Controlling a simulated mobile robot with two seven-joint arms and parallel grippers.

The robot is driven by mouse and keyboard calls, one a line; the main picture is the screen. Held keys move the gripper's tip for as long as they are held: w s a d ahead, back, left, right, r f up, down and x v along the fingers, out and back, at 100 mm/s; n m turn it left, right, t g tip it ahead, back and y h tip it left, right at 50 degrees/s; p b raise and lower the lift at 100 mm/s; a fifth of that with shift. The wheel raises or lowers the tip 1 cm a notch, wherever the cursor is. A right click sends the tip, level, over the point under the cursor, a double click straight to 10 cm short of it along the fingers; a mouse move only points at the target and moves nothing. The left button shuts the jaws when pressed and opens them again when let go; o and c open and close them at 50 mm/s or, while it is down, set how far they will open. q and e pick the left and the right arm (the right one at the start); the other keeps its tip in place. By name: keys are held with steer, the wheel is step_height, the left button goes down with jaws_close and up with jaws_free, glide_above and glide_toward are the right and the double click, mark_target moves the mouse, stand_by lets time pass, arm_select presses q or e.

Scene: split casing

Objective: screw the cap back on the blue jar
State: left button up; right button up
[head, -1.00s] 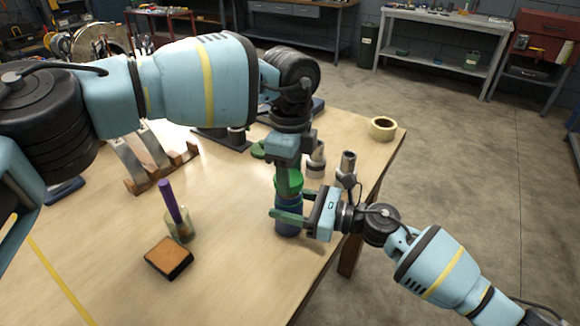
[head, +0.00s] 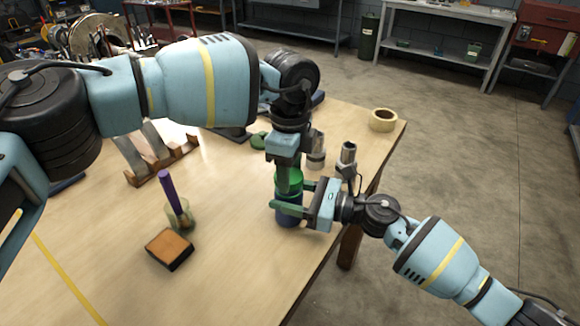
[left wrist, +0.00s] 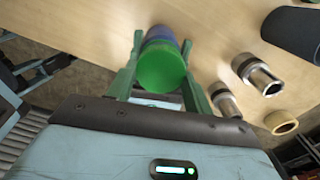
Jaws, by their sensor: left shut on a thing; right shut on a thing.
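The green cap (head: 289,182) sits on top of the upright blue jar (head: 288,219), near the table's right edge. My left gripper (head: 287,172) points down from above and is shut on the cap. In the left wrist view the round cap top (left wrist: 161,68) lies between my two green fingers, with a bit of the blue jar (left wrist: 160,33) behind it. My right gripper (head: 287,199) comes in from the right and is shut around the jar's upper body. The fingers hide part of the jar, and I cannot tell how tightly the cap is seated.
Metal cylindrical parts (head: 347,158) and a tape roll (head: 383,119) stand behind and right of the jar. A purple-handled tool in a clear cup (head: 178,215) and an orange-topped block (head: 169,249) stand at left. Bare table lies between these and the jar.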

arm_select(q)
steer(key=shift+f, duration=0.55)
stand_by(0.4)
